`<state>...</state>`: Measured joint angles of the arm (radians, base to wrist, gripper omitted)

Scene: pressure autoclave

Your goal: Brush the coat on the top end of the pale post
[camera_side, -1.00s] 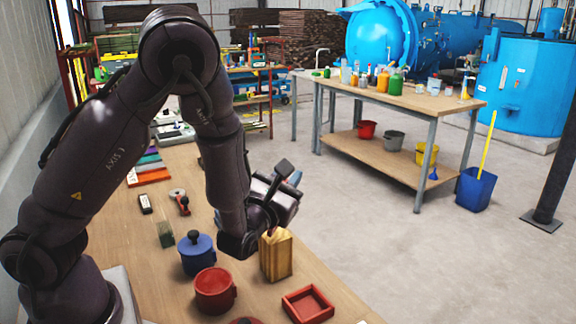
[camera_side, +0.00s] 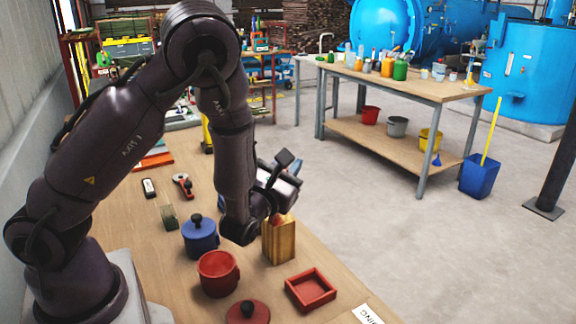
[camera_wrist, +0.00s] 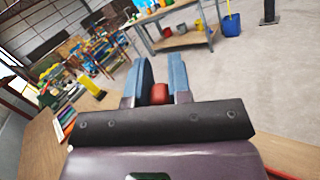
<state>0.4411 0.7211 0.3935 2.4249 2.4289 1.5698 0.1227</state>
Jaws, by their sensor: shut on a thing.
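The pale post (camera_side: 279,244) is an upright, yellowish wooden block with darker grain, standing on the bench in the side view. My gripper (camera_wrist: 160,80) is shut on a red thing (camera_wrist: 159,94), which shows between its two blue fingers in the wrist view. Most of this thing is hidden, so I cannot tell its full shape. In the side view my wrist hangs just left of and above the post. A small reddish patch (camera_side: 279,218) shows at the post's top end. I cannot tell whether it touches the post or whether a coat is there.
A blue lidded pot (camera_side: 200,240), a red pot (camera_side: 218,275) and a red lid (camera_side: 247,313) stand left of the post. A red square tray (camera_side: 311,291) lies in front, near the bench edge. A yellow upright thing (camera_side: 207,135) is behind my arm.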

